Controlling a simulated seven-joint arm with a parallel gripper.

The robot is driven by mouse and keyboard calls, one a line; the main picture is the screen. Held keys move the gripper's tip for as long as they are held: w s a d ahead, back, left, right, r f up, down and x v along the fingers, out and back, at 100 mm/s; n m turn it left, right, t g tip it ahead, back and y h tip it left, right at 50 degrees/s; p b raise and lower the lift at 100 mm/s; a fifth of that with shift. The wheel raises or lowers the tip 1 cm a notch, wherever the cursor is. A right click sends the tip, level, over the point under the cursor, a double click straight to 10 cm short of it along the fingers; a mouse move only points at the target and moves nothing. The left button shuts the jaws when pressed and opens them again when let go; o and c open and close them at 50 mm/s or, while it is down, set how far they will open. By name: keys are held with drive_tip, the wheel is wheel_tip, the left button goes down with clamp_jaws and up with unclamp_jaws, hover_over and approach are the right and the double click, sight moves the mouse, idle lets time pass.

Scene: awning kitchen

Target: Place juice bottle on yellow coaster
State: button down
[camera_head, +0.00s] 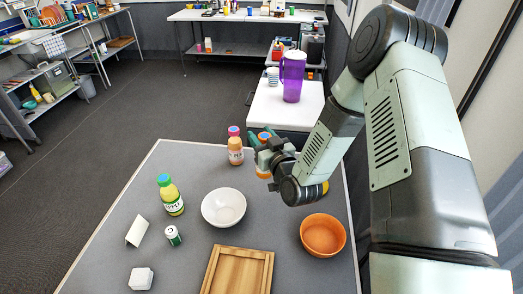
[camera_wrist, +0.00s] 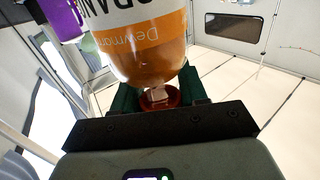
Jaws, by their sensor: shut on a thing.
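My gripper (camera_head: 264,141) is shut on an orange juice bottle (camera_head: 263,168) near its cap, above the far part of the grey table. The same bottle, with its orange label, fills the upper middle of the wrist view (camera_wrist: 152,55). My dark green fingers (camera_wrist: 159,94) are at its neck and orange-red cap there. I cannot tell whether the bottle's base touches the table. A small yellow patch (camera_head: 325,187) shows beside my wrist; it may be the edge of the yellow coaster, mostly hidden by my arm.
A pink-capped bottle (camera_head: 235,152) stands just left of the held bottle. A green-yellow apple bottle (camera_head: 170,196), white bowl (camera_head: 223,207), orange bowl (camera_head: 323,235), can (camera_head: 173,236) and wooden tray (camera_head: 210,278) occupy the table. A purple pitcher (camera_head: 292,80) stands on the counter behind.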

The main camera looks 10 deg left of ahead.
drive_tip(key=w+d+r+m+t+h, duration=0.1)
drive_tip(key=w+d+r+m+h, duration=0.15)
drive_tip(key=d, duration=0.55)
drive_tip(key=w+d+r+m+t+h, duration=0.1)
drive_tip(key=w+d+m+t+h, duration=0.1)
drive_tip(key=d+h, duration=0.35)
drive_tip(key=d+f, duration=0.3)
drive_tip(key=f, duration=0.6)
drive_tip(key=shift+d+f+y, duration=0.15)
drive_tip(key=shift+f+y, duration=0.1)
drive_tip(key=shift+y, duration=0.15)
drive_tip(key=shift+f+m, duration=0.15)
drive_tip(key=shift+m, duration=0.1)
drive_tip(key=c, duration=0.6)
unclamp_jaws()
